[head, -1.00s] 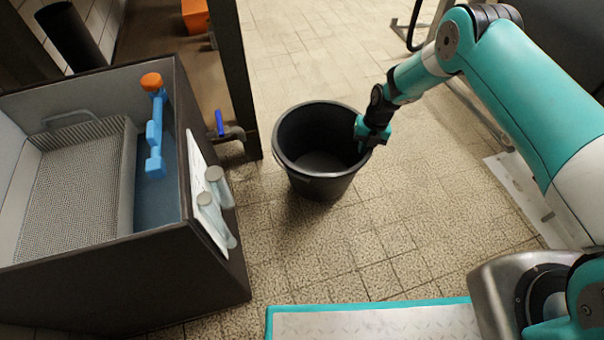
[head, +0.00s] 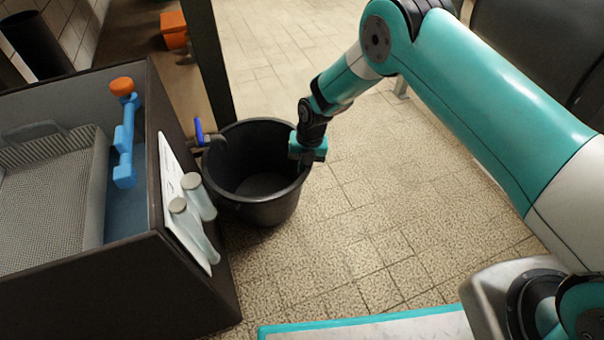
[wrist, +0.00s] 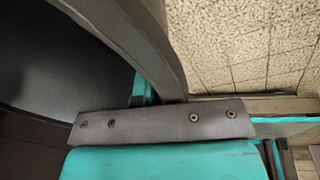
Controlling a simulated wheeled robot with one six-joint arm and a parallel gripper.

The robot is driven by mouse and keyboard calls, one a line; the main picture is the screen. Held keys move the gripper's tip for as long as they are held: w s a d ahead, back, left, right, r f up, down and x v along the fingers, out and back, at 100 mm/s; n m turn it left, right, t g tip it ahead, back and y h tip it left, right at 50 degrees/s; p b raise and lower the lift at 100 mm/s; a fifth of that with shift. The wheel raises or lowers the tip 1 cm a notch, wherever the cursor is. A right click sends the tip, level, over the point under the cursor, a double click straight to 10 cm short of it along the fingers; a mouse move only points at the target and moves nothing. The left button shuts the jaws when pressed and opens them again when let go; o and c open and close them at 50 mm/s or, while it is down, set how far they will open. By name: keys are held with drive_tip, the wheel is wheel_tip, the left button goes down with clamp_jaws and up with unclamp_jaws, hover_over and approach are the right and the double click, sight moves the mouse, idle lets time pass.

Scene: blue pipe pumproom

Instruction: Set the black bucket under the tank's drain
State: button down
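The black bucket (head: 258,208) stands upright and looks empty in the head view, close against the tank's right side. The tank (head: 100,292) is a dark-walled box at the left. Its drain (head: 211,139), a short pipe with a blue lever, reaches out to the bucket's left rim; its outlet looks to be at or just over that rim. My gripper (head: 306,158) is at the bucket's right rim. In the wrist view the bucket wall (wrist: 135,38) runs in behind the gripper's grey finger plate (wrist: 160,122), and the gripper appears shut on it. The second finger is mostly hidden.
The tank holds a mesh basket (head: 50,205) and a blue tool with an orange cap (head: 124,140). Two pale cylinders (head: 190,215) are on its right side. A dark post (head: 208,65) stands behind the drain. Tiled floor (head: 380,220) to the right is clear.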

drive_tip(key=shift+a+f, duration=0.15)
drive_tip(key=shift+a, duration=0.2)
drive_tip(key=shift+f+b, duration=1.35)
drive_tip(key=shift+f, duration=0.2)
drive_tip(key=shift+f, duration=0.15)
drive_tip(key=c, duration=1.3)
unclamp_jaws()
drive_tip(key=shift+d, duration=0.1)
drive_tip(key=shift+c, duration=0.2)
wheel_tip(320, 180, up, 12)
drive_tip(key=d+p, duration=0.1)
drive_tip(key=p, duration=0.4)
drive_tip(key=shift+w+d+p, duration=0.4)
